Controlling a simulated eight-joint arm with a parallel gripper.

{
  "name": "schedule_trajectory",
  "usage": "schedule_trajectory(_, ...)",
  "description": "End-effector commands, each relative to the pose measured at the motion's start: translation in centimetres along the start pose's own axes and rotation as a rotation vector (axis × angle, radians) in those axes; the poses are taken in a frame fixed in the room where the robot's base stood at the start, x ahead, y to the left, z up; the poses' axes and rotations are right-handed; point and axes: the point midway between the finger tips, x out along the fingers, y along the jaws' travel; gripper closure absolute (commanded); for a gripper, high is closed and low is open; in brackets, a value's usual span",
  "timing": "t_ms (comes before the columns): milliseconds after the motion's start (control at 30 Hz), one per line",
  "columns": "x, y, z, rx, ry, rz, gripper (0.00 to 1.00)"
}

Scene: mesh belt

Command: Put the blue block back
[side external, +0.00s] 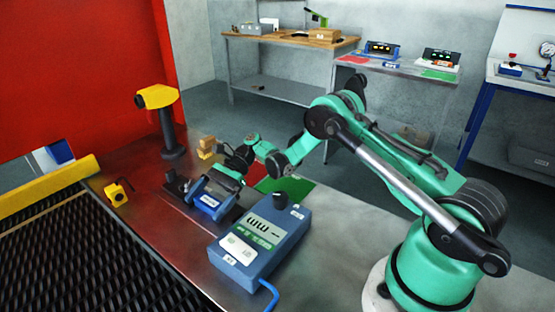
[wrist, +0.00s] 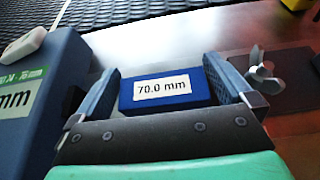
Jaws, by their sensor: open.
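The blue block (wrist: 198,92) with a white "70.0 mm" label lies between the two fingers of my gripper (wrist: 165,92) in the wrist view. My gripper is open, with one finger at each end of the block. The lower part of the block is hidden by the gripper body. In the side view the labelled block (side external: 208,201) is low at the metal table, with my gripper (side external: 218,188) right at it. I cannot tell whether the fingers touch it.
A blue gauge box (side external: 243,258) with a display stands close beside the gripper. A dark fixture (side external: 176,184) with a wing nut (wrist: 262,72) is on the other side. A yellow-headed stand (side external: 157,97), a green mat (side external: 296,190) and the mesh belt (side external: 85,265) are nearby.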

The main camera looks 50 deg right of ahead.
Motion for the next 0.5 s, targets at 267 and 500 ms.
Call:
schedule_trajectory(267, -0.03, -0.01, 0.01, -0.001, 0.000, 0.000, 0.65)
schedule_trajectory(500, -0.04, -0.02, 0.04, -0.001, -0.001, 0.000, 0.99)
